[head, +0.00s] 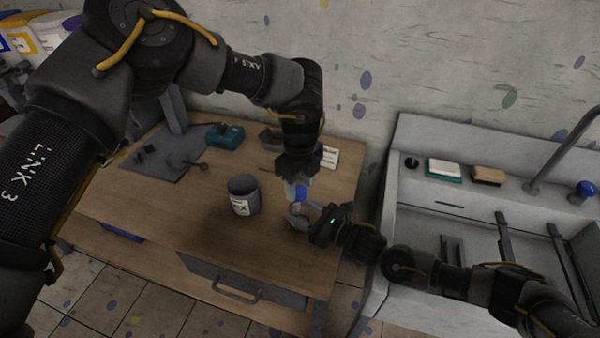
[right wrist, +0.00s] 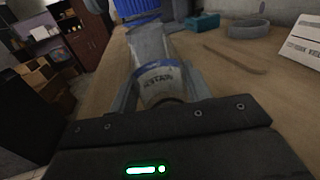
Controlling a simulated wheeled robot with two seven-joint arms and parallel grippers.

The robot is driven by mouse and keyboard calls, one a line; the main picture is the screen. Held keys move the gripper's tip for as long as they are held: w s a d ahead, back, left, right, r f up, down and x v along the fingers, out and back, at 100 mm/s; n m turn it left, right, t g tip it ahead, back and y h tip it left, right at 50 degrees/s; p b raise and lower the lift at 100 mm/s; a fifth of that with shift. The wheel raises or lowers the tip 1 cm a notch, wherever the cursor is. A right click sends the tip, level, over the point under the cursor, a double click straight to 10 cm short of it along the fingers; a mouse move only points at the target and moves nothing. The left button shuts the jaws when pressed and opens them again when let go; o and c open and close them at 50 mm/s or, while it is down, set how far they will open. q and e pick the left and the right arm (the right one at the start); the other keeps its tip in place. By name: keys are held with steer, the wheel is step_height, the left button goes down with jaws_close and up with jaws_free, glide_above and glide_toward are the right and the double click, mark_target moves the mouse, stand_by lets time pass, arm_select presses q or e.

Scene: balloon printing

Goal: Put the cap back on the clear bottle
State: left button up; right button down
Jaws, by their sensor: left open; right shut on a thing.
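The bottle, with a blue and white label, is tilted in my right gripper (head: 306,214). In the right wrist view the label (right wrist: 158,80) sits between the fingers, under the tapering grey neck (right wrist: 148,45). A ribbed blue cap (right wrist: 137,9) shows at the top of the neck, cut off by the picture's edge. In the head view the blue cap (head: 301,192) lies just under my left gripper (head: 297,184). My left gripper points down and is open around or just above the cap. I cannot tell whether the cap is seated on the bottle.
A grey labelled can (head: 243,195) stands left of the bottle on the wooden table (head: 200,225). A teal box (head: 224,136), a grey mat (head: 165,158) and a white card (head: 330,156) lie further back. A sink unit (head: 400,210) stands to the right.

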arm_select(q)
steer(key=shift+f, duration=0.35)
steer(key=c, duration=1)
steer(key=m, duration=0.4)
steer(key=shift+m, duration=0.4)
steer(key=m, duration=1.6)
steer(key=shift+m, duration=0.3)
steer(key=o, duration=1.1)
steer(key=shift+o, duration=0.2)
